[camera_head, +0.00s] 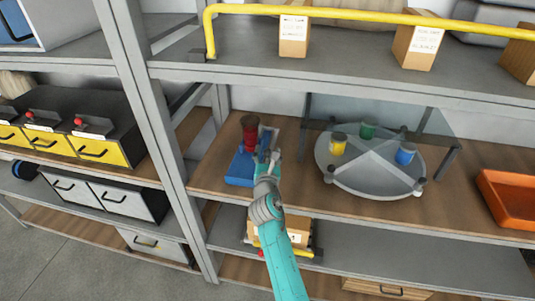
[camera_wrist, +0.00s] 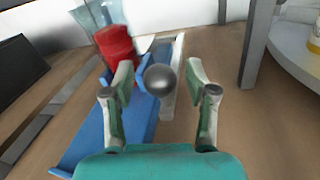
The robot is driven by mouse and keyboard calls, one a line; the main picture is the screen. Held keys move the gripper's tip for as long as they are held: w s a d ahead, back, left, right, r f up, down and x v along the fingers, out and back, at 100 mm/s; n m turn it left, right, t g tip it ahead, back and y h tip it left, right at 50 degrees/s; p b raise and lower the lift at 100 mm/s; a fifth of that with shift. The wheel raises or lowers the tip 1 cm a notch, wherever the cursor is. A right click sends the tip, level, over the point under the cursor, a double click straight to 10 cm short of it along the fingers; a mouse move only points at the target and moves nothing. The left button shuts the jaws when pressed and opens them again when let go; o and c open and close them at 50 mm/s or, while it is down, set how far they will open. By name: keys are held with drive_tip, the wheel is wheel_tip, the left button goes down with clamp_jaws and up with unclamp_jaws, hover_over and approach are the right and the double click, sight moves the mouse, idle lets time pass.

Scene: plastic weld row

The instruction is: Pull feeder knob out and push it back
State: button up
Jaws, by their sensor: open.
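The feeder stands on the wooden shelf in the head view, with a blue tray (camera_head: 238,173) and a red part (camera_head: 250,133). In the wrist view the blue tray (camera_wrist: 95,140) slopes at left, below the red part (camera_wrist: 116,45) and a clear container (camera_wrist: 97,15). My gripper (camera_wrist: 159,90) is open, with one finger on each side of the knob. Gaps show between the fingers and the ball. In the head view my gripper (camera_head: 268,160) reaches the feeder and hides the knob.
A round grey turntable (camera_head: 340,180) with yellow, green and blue jars stands to the right under a clear panel (camera_head: 350,110). An orange tray (camera_head: 510,195) lies farther right. A grey upright post (camera_head: 150,120) is at left. The shelf above has a yellow rail (camera_head: 350,12).

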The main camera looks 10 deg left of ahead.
clamp_jaws()
drive_tip(key=shift+s, duration=0.15)
drive_tip(key=s, duration=0.7)
drive_tip(key=shift+s+a, duration=0.15)
drive_tip(key=shift+s, duration=0.15)
drive_tip(key=shift+f, duration=0.1)
unclamp_jaws()
drive_tip(key=shift+s, duration=0.1)
drive_tip(key=s+d, duration=0.2)
drive_tip(key=s, duration=1)
